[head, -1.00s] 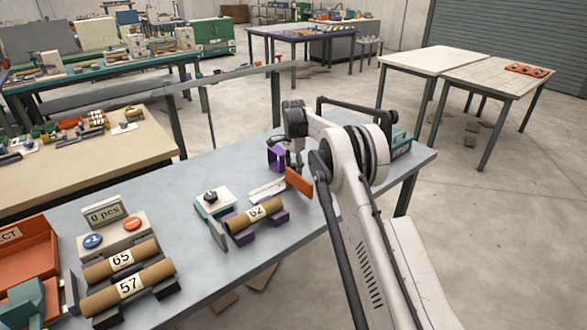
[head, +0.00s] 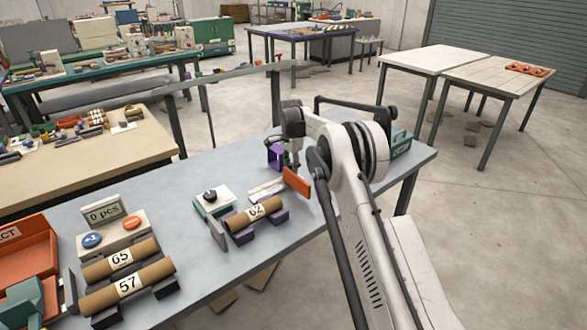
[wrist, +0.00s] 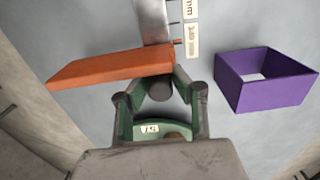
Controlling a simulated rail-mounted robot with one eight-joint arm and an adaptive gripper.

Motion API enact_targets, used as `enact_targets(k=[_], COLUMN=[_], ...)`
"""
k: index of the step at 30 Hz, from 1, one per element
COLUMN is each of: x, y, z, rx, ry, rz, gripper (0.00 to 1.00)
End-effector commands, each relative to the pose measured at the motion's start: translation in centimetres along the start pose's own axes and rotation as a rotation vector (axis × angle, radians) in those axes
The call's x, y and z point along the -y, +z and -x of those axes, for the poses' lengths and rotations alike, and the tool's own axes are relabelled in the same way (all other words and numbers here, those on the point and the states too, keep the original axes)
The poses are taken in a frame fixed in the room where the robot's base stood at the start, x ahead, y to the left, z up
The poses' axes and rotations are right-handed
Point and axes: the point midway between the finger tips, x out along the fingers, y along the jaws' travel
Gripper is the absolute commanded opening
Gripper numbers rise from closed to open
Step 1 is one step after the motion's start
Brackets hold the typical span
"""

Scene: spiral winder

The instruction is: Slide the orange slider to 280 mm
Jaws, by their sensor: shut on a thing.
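The orange slider (head: 297,184) stands upright on the grey table, at the right end of the ruler (head: 267,188). In the wrist view the orange slider (wrist: 110,67) is a long plate crossing the metal rail (wrist: 152,20). My gripper (wrist: 160,84) is shut on the slider's dark round knob (wrist: 160,92), just beside the plate. In the head view my gripper (head: 291,160) is partly hidden by my arm.
A purple square frame (wrist: 265,78) stands close right of my gripper in the wrist view. A cardboard tube marked 62 (head: 262,212) rests on purple supports left of the slider. A teal-based unit with a black knob (head: 212,200) stands further left.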

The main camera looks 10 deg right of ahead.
Motion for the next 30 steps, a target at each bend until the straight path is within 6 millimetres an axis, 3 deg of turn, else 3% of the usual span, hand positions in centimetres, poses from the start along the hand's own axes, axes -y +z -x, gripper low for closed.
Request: enact_targets(k=[4,9,19,20,23,30], x=[0.1,0.0,0.0,0.0,0.0,0.0], y=[2.8,4.7,4.9,4.9,4.9,4.9], z=[-0.3,-0.1,0.0,0.0,0.0,0.0], rx=[0.001,0.001,0.001,0.001,0.001,0.001], ry=[0.000,0.000,0.000,0.000,0.000,0.000], rz=[0.003,0.001,0.000,0.000,0.000,0.000], gripper=[0.00,0.00,0.00,0.24,0.38,0.40])
